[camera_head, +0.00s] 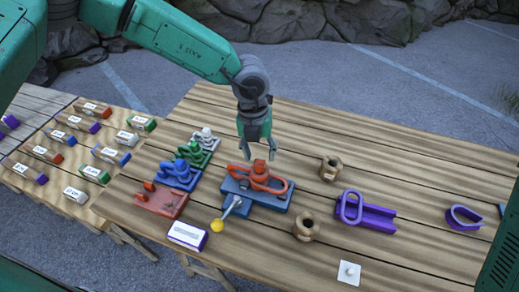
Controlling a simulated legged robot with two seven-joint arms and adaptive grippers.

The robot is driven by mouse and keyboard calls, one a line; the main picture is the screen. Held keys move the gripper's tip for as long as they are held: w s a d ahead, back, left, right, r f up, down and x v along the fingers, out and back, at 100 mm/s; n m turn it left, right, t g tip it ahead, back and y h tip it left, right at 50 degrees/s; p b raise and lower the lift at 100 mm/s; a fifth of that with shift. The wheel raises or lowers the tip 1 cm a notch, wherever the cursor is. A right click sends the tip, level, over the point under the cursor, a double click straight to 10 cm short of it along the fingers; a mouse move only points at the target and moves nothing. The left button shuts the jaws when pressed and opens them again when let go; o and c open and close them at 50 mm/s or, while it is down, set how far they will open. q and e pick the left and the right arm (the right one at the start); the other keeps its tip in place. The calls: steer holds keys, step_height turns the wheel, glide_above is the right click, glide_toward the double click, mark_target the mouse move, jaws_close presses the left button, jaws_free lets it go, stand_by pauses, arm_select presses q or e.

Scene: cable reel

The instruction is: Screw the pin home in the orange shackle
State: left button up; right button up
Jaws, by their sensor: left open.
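The orange shackle (276,188) lies on a blue base (268,198) near the middle of the table. An upright orange piece (259,168) stands at its top; I cannot tell whether this is the pin's head or how deep the pin sits. My left gripper (258,153) is open, pointing down just above the shackle, with its fingers apart. I cannot tell whether it touches the upright piece. My right gripper is not in view.
A lever with a yellow knob (217,225) juts out in front of the base. Red, blue and green stands (163,201) are at left. Two brown spools (331,168), a purple holder (372,214) and a white card (349,272) are at right.

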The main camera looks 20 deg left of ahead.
mark_target(259, 163)
arm_select(q)
steer(key=shift+s+f+b, duration=0.15)
steer(key=shift+f+b, duration=0.6)
steer(key=shift+f, duration=1.4)
jaws_close()
